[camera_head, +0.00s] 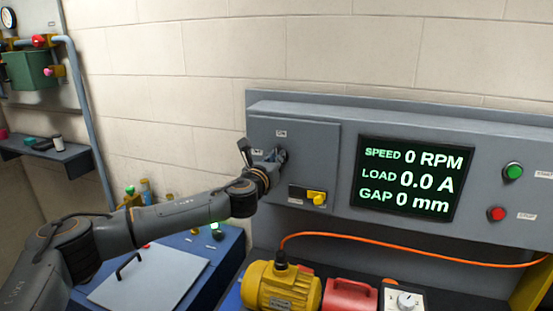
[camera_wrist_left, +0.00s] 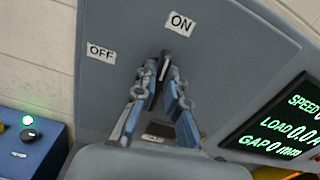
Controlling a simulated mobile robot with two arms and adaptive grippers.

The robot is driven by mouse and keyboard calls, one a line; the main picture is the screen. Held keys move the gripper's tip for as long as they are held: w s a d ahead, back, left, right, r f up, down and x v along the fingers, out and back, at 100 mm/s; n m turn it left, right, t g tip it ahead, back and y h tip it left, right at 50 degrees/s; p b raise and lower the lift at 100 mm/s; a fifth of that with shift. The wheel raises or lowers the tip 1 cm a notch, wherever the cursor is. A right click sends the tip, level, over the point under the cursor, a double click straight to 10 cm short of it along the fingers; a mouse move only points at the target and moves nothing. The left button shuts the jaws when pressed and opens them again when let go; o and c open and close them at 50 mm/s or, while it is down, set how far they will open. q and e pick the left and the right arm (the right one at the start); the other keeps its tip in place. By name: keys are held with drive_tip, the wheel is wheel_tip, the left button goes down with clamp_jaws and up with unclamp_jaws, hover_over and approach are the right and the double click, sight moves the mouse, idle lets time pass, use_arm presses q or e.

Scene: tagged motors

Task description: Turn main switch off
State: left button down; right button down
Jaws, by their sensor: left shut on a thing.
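The main switch is on the grey panel (camera_head: 310,140), between an ON label (camera_wrist_left: 181,23) above it and an OFF label (camera_wrist_left: 100,53) to its left. Its dark handle (camera_wrist_left: 180,56) shows at my fingertips in the left wrist view, with its visible end towards ON. My left gripper (camera_head: 268,157) is at the switch in the head view and hides most of it. In the left wrist view, its two blue-grey fingers (camera_wrist_left: 165,76) are shut on the handle. My right gripper is in neither view.
A yellow-handled slot device (camera_head: 316,197) sits just below the switch. The display (camera_head: 410,180) reads 0 RPM, 0.0 A and 0 mm. Green (camera_head: 512,171) and red (camera_head: 496,214) buttons are at right. A yellow motor (camera_head: 281,289) and an orange cable (camera_head: 400,246) are below.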

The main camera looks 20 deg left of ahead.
use_arm(q)
drive_tip(key=shift+a+f+n+b, duration=0.2)
drive_tip(key=shift+n+b, duration=0.3)
drive_tip(key=shift+n, duration=2.3)
drive_tip(key=shift+a+f+n+b, duration=0.2)
drive_tip(key=shift+n+b, duration=0.35)
drive_tip(key=shift+n, duration=2.25)
drive_tip(key=shift+a+f+n+b, duration=0.2)
drive_tip(key=shift+n+b, duration=0.3)
drive_tip(key=shift+n, duration=2.3)
drive_tip(key=c, duration=1.4)
unclamp_jaws()
drive_tip(key=s, duration=1.2)
drive_tip(key=shift+a, duration=0.2)
